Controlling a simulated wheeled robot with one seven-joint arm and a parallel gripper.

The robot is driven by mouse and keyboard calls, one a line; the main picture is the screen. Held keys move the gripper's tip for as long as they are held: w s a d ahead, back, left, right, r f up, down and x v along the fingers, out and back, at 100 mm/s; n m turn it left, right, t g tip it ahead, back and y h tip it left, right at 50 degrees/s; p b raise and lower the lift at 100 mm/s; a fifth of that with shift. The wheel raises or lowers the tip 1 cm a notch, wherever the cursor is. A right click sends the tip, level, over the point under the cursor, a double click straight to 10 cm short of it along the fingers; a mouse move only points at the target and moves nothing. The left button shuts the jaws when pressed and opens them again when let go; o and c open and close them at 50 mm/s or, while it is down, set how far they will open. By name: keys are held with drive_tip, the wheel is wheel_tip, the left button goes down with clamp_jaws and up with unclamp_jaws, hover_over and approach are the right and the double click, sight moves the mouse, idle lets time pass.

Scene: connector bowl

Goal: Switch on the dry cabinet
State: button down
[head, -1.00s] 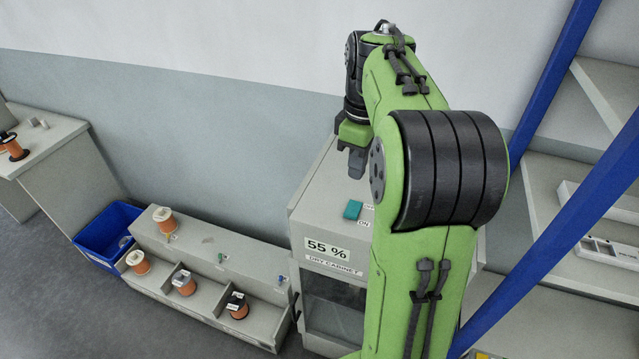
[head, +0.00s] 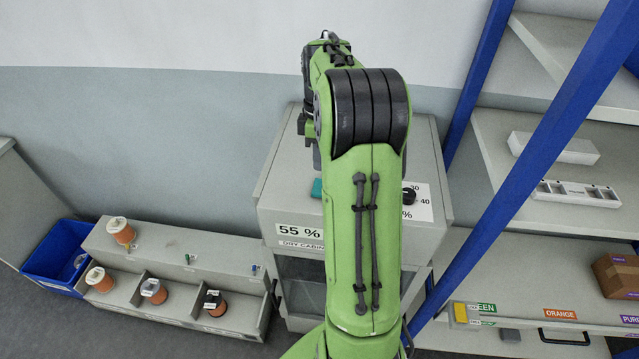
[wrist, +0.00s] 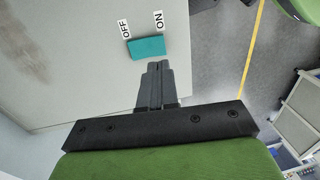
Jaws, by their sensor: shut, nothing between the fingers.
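The dry cabinet (head: 262,215) is a grey box with a "55 %" sign and a "DRY CABINET" label on its front. Its teal switch (head: 317,188) is on top, partly covered by my arm in the head view. In the head view my gripper (head: 316,157) is mostly hidden behind my arm.
A black knob (head: 408,195) with a percent scale is on the cabinet top, right of my arm. Blue-posted shelving (head: 540,150) stands close on the right. At left are a grey spool rack (head: 180,240) and a blue bin (head: 60,255).

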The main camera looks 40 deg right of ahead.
sight(319, 192)
drive_tip(key=f, duration=0.7)
drive_tip(key=shift+s+a, duration=0.2)
drive_tip(key=shift+a, duration=0.15)
